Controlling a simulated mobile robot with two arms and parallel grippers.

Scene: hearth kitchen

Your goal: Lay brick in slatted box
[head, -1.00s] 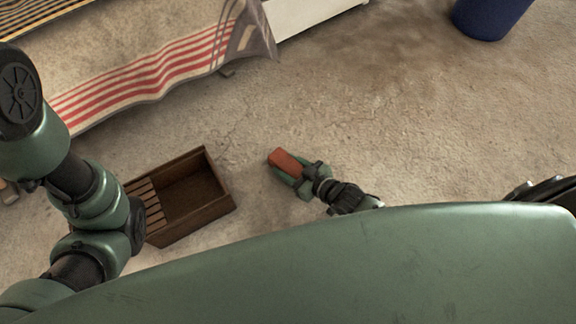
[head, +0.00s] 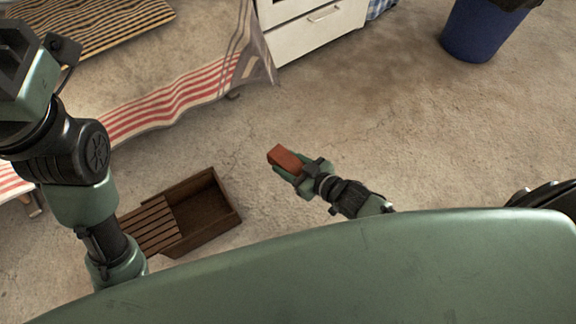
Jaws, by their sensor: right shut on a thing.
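A red-brown brick (head: 284,157) is held in my right gripper (head: 291,172), which is shut on it. The brick sticks out past the fingertips, toward the upper left. The slatted box (head: 233,217) is brown wood and sits on the floor to the left of the brick. Its left part is covered by slats (head: 150,226), and its right part is open on top and looks empty. The brick is apart from the box, beyond its right side. My left arm comes in at the left edge; its gripper is not clearly in view.
A blue bin (head: 482,30) stands at the upper right. Bare floor lies between.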

